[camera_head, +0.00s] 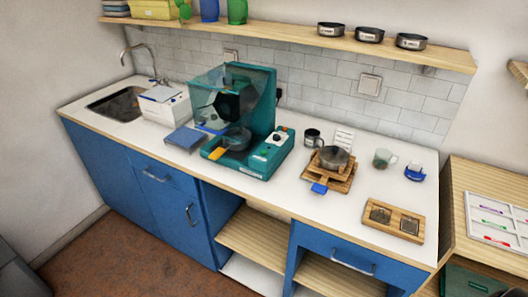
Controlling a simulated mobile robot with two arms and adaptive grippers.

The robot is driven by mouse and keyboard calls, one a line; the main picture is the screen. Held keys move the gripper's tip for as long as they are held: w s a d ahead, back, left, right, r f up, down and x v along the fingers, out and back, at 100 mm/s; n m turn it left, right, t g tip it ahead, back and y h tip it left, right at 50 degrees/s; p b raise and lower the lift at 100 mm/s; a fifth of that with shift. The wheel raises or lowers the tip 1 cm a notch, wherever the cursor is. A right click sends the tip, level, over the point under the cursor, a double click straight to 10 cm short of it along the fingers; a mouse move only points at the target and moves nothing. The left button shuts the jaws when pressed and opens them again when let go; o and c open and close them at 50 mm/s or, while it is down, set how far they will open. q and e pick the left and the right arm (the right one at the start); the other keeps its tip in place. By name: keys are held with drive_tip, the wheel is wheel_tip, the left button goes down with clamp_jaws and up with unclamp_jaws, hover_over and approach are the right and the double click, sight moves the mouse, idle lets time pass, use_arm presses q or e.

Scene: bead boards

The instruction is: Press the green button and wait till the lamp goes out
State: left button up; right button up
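A teal machine (264,105) with a raised clear hood (210,80) stands on the white counter, left of its middle. A round dark bowl or pan (237,138) with an orange handle (217,153) sits in it. Neither of my grippers is in view.
On the counter (333,213) a blue-grey flat device (185,138) and a white box (165,105) stand left of the machine. A shelf (290,31) runs above.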

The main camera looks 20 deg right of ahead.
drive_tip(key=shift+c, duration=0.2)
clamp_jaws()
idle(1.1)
